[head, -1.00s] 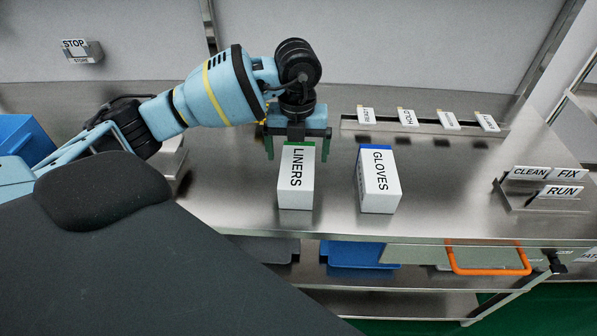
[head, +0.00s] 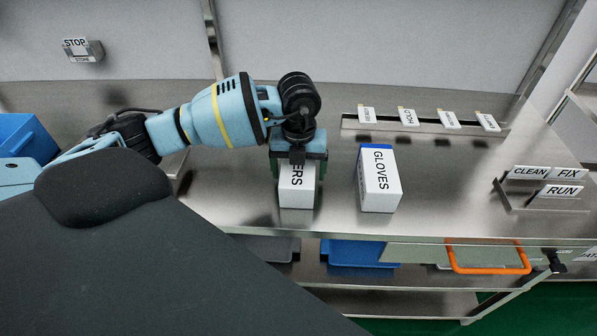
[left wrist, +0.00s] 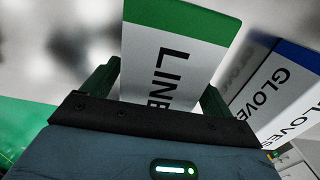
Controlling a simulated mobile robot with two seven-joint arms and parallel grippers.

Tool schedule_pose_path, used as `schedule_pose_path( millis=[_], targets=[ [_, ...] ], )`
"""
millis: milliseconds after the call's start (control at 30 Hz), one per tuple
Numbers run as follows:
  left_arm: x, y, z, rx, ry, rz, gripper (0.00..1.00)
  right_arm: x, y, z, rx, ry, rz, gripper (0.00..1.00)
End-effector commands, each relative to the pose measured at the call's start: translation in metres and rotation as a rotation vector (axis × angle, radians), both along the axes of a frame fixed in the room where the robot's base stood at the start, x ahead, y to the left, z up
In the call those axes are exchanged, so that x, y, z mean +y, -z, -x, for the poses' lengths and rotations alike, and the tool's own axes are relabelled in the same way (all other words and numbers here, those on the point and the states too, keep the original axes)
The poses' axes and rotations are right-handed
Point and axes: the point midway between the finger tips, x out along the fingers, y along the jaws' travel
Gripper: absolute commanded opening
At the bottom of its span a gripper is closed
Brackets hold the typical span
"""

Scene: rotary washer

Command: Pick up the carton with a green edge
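The carton with a green edge (head: 297,194) is white, marked LINERS, and stands on the steel counter; my gripper hides its upper part in the head view. In the left wrist view the LINERS carton (left wrist: 175,55) shows its green edge and lies between the two fingers. My left gripper (head: 298,172) is over the carton, with one finger on each side. In the left wrist view the left gripper (left wrist: 160,88) looks open, with a gap beside the left finger. My right gripper is not in view.
A white carton marked GLOVES with a blue edge (head: 379,182) stands close to the right. Small labelled tags (head: 409,117) line a rail behind. A CLEAN, FIX and RUN sign stand (head: 545,190) is at the right. The counter's front edge (head: 400,237) is near the cartons.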

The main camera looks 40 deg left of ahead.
Motion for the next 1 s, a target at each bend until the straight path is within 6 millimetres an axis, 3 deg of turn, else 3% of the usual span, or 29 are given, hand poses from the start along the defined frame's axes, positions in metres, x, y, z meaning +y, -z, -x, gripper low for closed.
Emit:
schedule_pose_path(
  millis=[33,367,733,1000],
  targets=[
    [0.000,0.000,0.000,0.000,0.000,0.000,0.79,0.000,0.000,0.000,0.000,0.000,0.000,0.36],
    [0.000,0.000,0.000,0.000,0.000,0.000,0.37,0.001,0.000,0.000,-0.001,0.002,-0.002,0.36],
    [0.000,-0.006,-0.001,-0.003,-0.001,0.002,0.37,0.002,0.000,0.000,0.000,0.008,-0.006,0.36],
    [0.000,-0.038,-0.001,-0.006,0.000,0.001,0.37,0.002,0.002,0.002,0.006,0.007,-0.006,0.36]
  ],
)
